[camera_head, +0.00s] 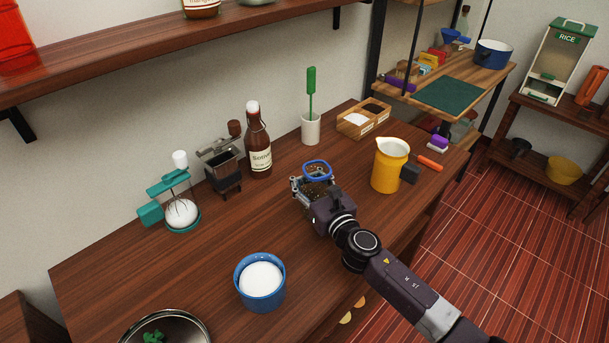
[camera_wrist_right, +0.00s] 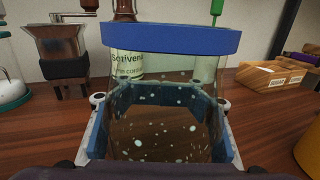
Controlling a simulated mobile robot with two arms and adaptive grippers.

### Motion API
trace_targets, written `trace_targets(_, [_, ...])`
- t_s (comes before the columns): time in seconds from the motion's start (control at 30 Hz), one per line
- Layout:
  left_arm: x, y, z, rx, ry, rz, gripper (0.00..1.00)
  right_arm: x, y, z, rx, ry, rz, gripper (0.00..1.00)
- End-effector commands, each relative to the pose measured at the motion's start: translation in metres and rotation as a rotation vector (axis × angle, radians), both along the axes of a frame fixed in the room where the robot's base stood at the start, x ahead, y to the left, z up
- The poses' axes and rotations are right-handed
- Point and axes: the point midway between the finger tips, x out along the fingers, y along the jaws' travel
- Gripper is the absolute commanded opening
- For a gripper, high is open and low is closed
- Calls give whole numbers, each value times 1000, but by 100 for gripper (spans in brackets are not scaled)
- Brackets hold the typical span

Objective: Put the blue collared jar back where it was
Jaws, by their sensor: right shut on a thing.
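The jar is clear glass with a blue collar (camera_head: 317,170) around its top and small pale specks on its glass. It is upright over the middle of the dark wooden counter. My right gripper (camera_head: 313,190) is shut around its body, below the collar. In the right wrist view the blue collar (camera_wrist_right: 170,38) spans the upper middle, and the fingers (camera_wrist_right: 160,125) hold the glass from both sides. I cannot tell whether its base touches the counter. My left gripper is not in view.
A yellow pitcher (camera_head: 389,166) stands close on the right. A brown bottle (camera_head: 257,145), a grinder (camera_head: 222,168) and a white cup with a green brush (camera_head: 311,127) stand behind. A blue bowl (camera_head: 260,282) is at front left. Bare counter lies left of the gripper.

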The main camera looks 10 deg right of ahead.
Motion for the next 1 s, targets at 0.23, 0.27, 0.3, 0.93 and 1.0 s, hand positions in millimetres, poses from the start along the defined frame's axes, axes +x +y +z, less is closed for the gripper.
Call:
trace_targets(0.23, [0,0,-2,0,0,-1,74,0,0,-2,0,0,0,43])
trace_targets(0.27, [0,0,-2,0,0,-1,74,0,0,-2,0,0,0,47])
trace_targets(0.3, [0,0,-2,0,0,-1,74,0,0,-2,0,0,0,51])
trace_targets(0.93, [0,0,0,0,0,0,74,-15,-4,-1,-1,1,1,67])
trace_targets(1.0, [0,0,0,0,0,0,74,-28,-7,-1,-1,2,2,67])
